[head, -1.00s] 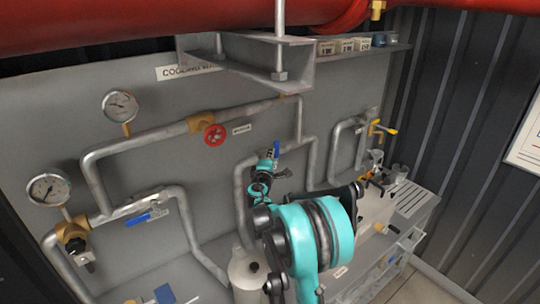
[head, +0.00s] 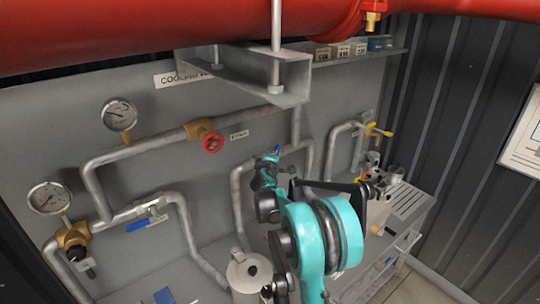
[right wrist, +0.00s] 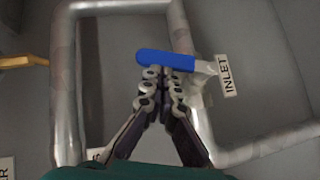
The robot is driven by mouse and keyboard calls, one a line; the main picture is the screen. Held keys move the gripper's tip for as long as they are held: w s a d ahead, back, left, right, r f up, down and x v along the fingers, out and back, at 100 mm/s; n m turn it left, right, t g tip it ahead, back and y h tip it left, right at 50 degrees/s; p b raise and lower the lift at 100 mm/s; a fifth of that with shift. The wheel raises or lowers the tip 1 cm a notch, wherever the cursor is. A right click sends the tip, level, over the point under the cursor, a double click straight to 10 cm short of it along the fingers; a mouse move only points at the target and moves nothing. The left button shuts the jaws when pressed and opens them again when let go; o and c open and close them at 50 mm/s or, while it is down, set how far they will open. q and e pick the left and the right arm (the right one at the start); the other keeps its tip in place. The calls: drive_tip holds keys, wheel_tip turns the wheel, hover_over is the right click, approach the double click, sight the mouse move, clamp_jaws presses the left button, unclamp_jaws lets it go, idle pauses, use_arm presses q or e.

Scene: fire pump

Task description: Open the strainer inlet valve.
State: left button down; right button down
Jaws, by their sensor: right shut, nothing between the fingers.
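The inlet valve has a blue lever handle (right wrist: 165,60) beside a tag (right wrist: 226,76) reading "INLET" in the right wrist view. The handle lies across that view, its right end meeting the metal valve part on the pipe. My right gripper (right wrist: 162,74) is shut and empty, its fingertips at the handle's lower edge; whether they touch it I cannot tell. In the head view only a bit of the blue handle (head: 278,149) shows, with my right gripper (head: 273,157) in front of it. My left gripper is not in view.
A red handwheel (head: 212,143) is on the upper pipe. A bracket (head: 250,75) hangs above, under the large red pipe (head: 180,25). A bench (head: 410,205) stands at right.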

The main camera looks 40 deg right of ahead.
drive_tip(key=d, duration=0.1)
drive_tip(key=d+m+y+p, duration=0.2)
drive_tip(key=shift+r+g, duration=0.25)
drive_tip(key=shift+g, duration=0.15)
drive_tip(key=d+f+m+g+y+p, duration=0.1)
drive_tip(key=d+f+m+y, duration=0.3)
drive_tip(key=y, duration=0.3)
drive_tip(key=shift+d+y, duration=0.4)
drive_tip(key=shift+d, duration=0.4)
drive_tip(key=shift+d+f, duration=0.1)
drive_tip(key=shift+f, duration=0.1)
drive_tip(key=shift+r, duration=0.1)
